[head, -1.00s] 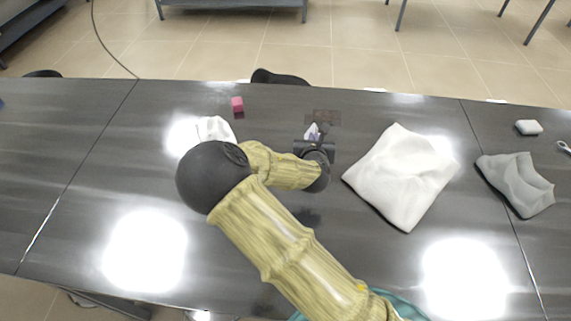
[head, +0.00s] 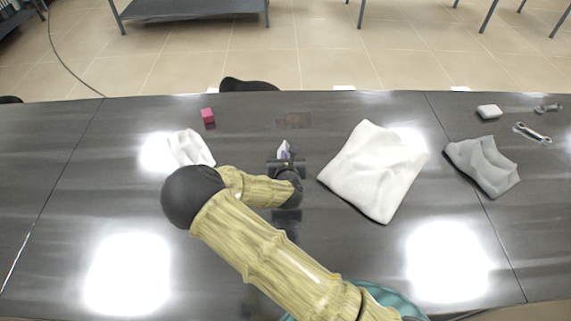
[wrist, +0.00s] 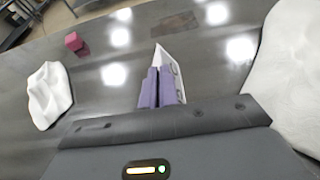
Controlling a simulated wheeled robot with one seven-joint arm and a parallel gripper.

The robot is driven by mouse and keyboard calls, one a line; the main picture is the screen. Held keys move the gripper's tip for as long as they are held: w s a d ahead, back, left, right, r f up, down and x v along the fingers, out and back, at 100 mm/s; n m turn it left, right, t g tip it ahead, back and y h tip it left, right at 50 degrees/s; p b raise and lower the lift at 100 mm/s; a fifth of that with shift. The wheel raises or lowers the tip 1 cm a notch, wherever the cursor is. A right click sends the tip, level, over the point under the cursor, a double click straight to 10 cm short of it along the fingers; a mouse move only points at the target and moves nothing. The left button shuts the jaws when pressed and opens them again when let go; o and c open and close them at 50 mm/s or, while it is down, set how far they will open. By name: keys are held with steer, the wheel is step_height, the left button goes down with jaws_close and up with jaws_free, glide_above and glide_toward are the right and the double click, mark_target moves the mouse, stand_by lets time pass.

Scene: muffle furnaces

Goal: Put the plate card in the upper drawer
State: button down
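The plate card (wrist: 168,62) is a thin white piece with small dark marks on its face. It stands tilted between the purple fingers of my gripper (wrist: 162,88) in the wrist view. The fingers are close together on its lower part. In the head view the card (head: 283,149) is a small pale shape at the tip of my gripper (head: 285,157), above the dark table. No drawer shows in either view.
On the dark table (head: 60,180) lie a white cloth (head: 375,170), a grey cloth (head: 483,166), a small white cloth (head: 190,148), a pink cube (head: 208,115), a white block (head: 489,111) and a wrench (head: 532,132). A flat brownish patch (head: 293,120) lies beyond my gripper.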

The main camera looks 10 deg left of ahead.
steer(key=shift+f+p, duration=0.45)
steer(key=shift+f, duration=1.6)
steer(key=c, duration=1.6)
jaws_free()
steer(key=shift+o, duration=0.2)
steer(key=shift+s, duration=0.15)
steer(key=b+v, duration=0.2)
steer(key=v, duration=1)
steer(key=shift+b, duration=0.3)
steer(key=shift+w+d, duration=0.1)
steer(key=shift+w, duration=0.1)
